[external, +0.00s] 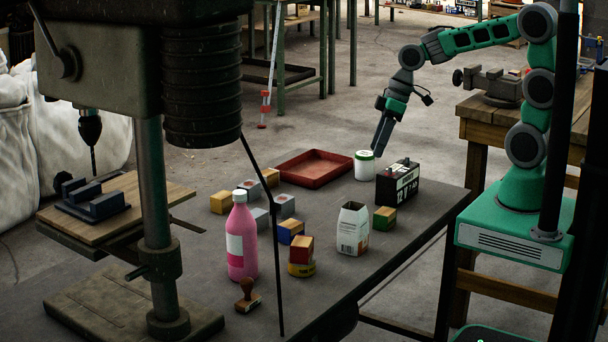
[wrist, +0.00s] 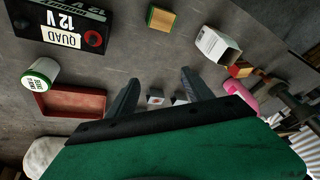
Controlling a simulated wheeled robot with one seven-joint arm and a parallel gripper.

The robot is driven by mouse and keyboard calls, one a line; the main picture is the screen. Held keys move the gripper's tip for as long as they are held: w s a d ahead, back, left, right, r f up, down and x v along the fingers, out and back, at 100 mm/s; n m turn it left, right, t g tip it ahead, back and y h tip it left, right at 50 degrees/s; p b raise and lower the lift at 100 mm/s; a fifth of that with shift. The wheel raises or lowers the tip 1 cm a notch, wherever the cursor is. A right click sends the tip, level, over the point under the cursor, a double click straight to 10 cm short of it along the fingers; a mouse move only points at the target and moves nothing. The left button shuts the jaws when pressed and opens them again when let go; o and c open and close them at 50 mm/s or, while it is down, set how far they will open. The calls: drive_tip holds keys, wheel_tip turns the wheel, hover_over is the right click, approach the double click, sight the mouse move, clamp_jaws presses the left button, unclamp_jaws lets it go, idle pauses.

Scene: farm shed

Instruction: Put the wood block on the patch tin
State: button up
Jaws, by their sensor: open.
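A red-topped wood block (external: 300,248) sits on a low, round yellow and dark tin (external: 301,269), which looks like the patch tin, near the table's front. Other wood blocks stand apart: a yellow one (external: 221,203), a blue and yellow one (external: 290,231), and a green and yellow one (external: 384,218) that also shows in the wrist view (wrist: 162,18). My gripper (external: 381,150) is open and empty above the table's far side, well away from the tin. In the wrist view its fingers (wrist: 160,79) are spread, with small grey blocks (wrist: 155,100) visible beyond them.
A pink bottle (external: 241,240), an open carton (external: 353,229), a black battery (external: 398,182), a white tin with green lid (external: 364,166) and a red tray (external: 313,168) stand on the table. A stamp (external: 248,296) lies in front. A drill press (external: 155,200) rises at left.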

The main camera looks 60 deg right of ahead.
drive_tip(key=s+d+f+m+h, duration=0.1)
drive_tip(key=s+d+m+h, duration=0.2)
drive_tip(key=s+d+m, duration=0.3)
drive_tip(key=s+d, duration=0.4)
drive_tip(key=d, duration=0.1)
drive_tip(key=shift+s+d+m, duration=0.15)
drive_tip(key=shift+s+m, duration=0.15)
drive_tip(key=shift+m, duration=0.1)
